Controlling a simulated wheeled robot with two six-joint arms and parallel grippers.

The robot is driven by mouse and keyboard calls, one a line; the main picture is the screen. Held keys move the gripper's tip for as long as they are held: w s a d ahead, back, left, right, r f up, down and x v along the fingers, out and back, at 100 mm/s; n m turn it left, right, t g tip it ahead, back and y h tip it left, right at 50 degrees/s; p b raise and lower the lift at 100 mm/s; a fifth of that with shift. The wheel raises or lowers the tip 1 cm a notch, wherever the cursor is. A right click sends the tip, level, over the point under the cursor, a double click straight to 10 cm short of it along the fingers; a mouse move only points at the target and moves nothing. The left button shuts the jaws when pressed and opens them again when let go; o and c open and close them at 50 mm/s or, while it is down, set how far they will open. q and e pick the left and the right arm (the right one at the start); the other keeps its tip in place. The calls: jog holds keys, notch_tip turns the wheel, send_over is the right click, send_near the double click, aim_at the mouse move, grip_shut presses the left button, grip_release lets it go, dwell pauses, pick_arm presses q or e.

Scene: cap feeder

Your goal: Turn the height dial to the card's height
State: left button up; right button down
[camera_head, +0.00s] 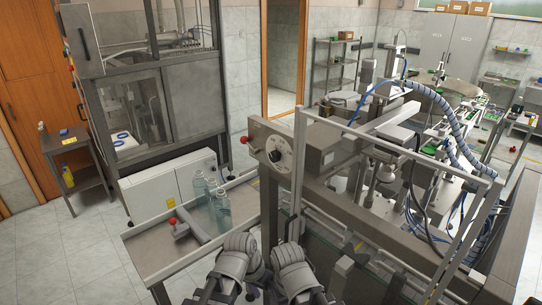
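The height dial (277,153) is a pale round plate with marks around its rim and a dark knob at its centre. Only rounded grey arm links show clearly; I see no gripper fingertips. Nothing of mine touches the dial.
Vertical frame bars (298,165) stand just right of the dial. The space in front of the dial looks free.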

pick_arm(q)
jog(key=w+d+r+m+t+h+p, duration=0.2)
jog(key=w+d+r+h, duration=0.25)
jog(key=w+r, duration=0.25)
jog(key=m+t+h+p, duration=0.1)
jog(key=t+h+p, duration=0.2)
jog(key=t+h, duration=0.5)
send_near(272, 158)
jog(key=d+t+y, duration=0.2)
jog(key=shift+r+x, duration=0.1)
jog(key=shift+x, duration=1.85)
jog(key=shift+r+x, duration=0.15)
jog(key=shift+x, duration=1.8)
pick_arm(e)
jog(key=shift+r, duration=2.8)
pick_arm(q)
jog(key=shift+s, duration=0.15)
grip_shut()
